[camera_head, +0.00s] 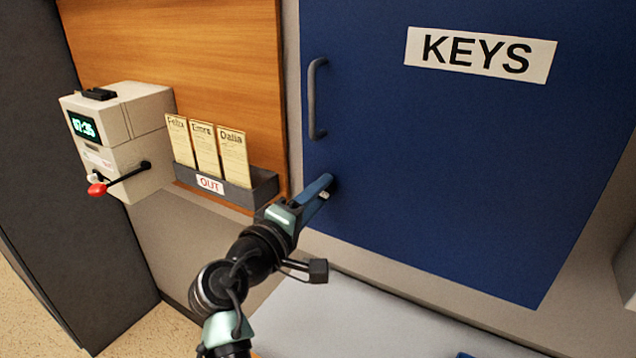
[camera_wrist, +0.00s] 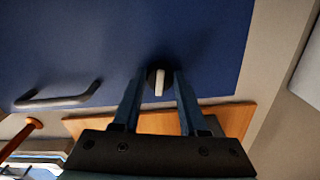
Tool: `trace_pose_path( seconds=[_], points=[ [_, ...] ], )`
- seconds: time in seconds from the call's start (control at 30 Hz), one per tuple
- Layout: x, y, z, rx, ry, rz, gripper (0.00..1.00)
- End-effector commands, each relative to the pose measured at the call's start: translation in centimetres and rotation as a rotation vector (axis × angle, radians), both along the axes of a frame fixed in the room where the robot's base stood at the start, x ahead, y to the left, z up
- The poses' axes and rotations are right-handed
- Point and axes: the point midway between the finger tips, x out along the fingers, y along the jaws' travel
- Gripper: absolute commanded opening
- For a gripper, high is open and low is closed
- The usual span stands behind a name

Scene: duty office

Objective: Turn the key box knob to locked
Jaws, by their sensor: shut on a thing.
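The key box (camera_head: 450,160) is a dark blue cabinet door with a white KEYS label (camera_head: 481,54) and a grey bar handle (camera_head: 316,98). Its knob (camera_wrist: 152,74) has a dark round body and a pale bar along the middle, which points down the picture in the wrist view. My gripper (camera_head: 323,188) reaches the lower left of the door. Its two blue fingers are shut on the knob, one on each side, as the wrist view (camera_wrist: 159,88) shows. The fingers hide most of the knob in the head view. No locked or unlocked marking is visible.
Left of the door, a wooden board (camera_head: 190,45) carries a dark OUT card rack (camera_head: 262,190) with three named cards. A beige time clock (camera_head: 135,120) with a red-knobbed lever hangs farther left. A pale surface (camera_head: 350,320) lies below the box. The door's front is otherwise clear.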

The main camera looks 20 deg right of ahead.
Motion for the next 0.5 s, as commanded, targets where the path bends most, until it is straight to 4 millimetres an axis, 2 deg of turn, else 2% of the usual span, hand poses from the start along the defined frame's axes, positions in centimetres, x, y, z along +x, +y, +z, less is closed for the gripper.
trace_pose_path(
  seconds=[0.2,0.5],
  points=[
    [0.01,0.02,0.24,-0.077,0.100,0.001,0.00],
    [0.01,0.01,0.18,-0.128,0.162,0.001,0.00]
  ],
)
